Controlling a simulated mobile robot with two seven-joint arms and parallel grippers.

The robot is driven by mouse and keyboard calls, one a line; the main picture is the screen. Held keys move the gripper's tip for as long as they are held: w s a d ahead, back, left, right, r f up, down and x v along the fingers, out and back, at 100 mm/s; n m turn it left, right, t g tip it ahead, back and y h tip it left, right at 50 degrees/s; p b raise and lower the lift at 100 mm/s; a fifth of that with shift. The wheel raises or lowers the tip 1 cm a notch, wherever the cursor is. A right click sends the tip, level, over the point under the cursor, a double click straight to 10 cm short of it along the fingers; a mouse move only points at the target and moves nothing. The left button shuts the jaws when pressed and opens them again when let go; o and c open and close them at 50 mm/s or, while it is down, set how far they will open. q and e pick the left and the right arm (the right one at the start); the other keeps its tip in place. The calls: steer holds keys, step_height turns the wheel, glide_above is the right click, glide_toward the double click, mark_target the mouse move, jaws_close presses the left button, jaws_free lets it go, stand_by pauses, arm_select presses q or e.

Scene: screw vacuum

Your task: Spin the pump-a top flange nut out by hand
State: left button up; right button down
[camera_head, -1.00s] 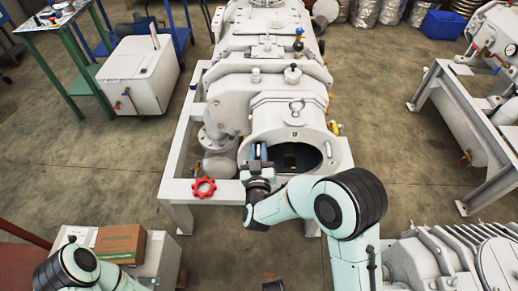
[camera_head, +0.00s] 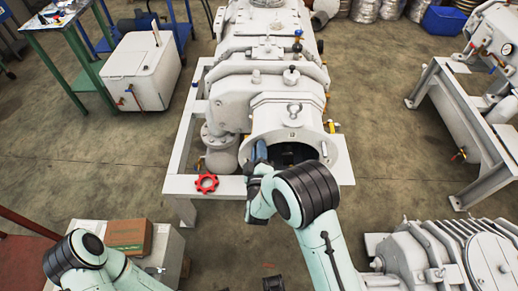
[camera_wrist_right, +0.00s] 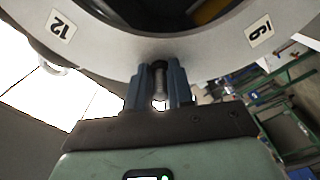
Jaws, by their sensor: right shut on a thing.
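The white pump (camera_head: 262,85) lies on its frame in the middle of the head view, with its round end flange (camera_head: 338,160) facing me around a dark opening. The same pale flange ring (camera_wrist_right: 200,50) arches across the right wrist view, with number labels on both sides. My right gripper (camera_head: 260,152) is at the left part of this flange. In the right wrist view its two blue-grey fingers (camera_wrist_right: 160,85) are shut on a small metal nut or stud (camera_wrist_right: 159,88) at the ring's edge. My fingers hide its sides. My left gripper is not in view; only my left arm shows.
A red handwheel (camera_head: 206,183) sits at the frame's front left. A cardboard box (camera_head: 130,236) rests on a cabinet at lower left. Another ribbed machine (camera_head: 440,250) stands at lower right.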

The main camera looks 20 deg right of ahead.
steer(key=shift+w+d+r+n, duration=0.1)
steer(key=shift+w+r+n, duration=0.05)
steer(key=shift+r+n, duration=0.15)
stand_by(0.4)
steer(key=c, duration=1)
jaws_free()
steer(key=shift+f, duration=0.2)
steer(key=v, duration=1.3)
steer(key=shift+s, duration=0.2)
